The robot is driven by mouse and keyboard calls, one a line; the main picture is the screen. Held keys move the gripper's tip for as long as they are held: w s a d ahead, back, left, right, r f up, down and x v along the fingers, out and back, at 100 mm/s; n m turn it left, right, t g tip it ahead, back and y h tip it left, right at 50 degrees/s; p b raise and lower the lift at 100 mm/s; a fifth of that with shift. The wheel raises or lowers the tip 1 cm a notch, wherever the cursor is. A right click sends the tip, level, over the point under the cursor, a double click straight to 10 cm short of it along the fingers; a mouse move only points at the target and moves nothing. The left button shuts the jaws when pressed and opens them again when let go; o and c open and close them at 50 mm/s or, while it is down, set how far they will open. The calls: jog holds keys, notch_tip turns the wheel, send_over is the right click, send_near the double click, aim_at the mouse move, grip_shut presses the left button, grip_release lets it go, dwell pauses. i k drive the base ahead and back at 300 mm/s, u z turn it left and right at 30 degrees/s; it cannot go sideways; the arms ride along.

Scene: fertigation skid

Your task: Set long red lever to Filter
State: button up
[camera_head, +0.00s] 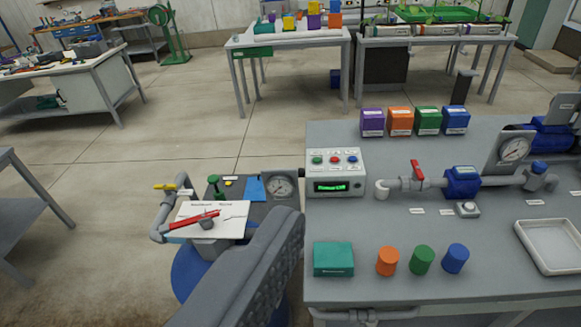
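The long red lever (193,219) lies across a white plate (232,209) on the left skid, slanting from lower left to upper right. Its longer part reaches to the plate's left edge, and a dark round hub sits near its right part. Small labels run along the plate's upper edge, too small to read, so I cannot tell which one is Filter. A dark grey ridged finger of my gripper (285,225) rises from the bottom centre, just right of the plate and apart from the lever. The other finger is not visible.
A yellow-handled valve (165,187) on a grey pipe, a green knob (214,185) and a gauge (281,187) surround the plate. The control box (336,174) and grey bench (375,225) stand right, with a short red valve handle (417,170). Open floor lies left.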

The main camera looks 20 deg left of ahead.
aim_at(206, 222)
jog(key=z, duration=1.9)
jog(key=k, duration=1.4)
jog(key=u, duration=1.8)
jog(key=i, duration=0.35)
jog(key=u, duration=0.25)
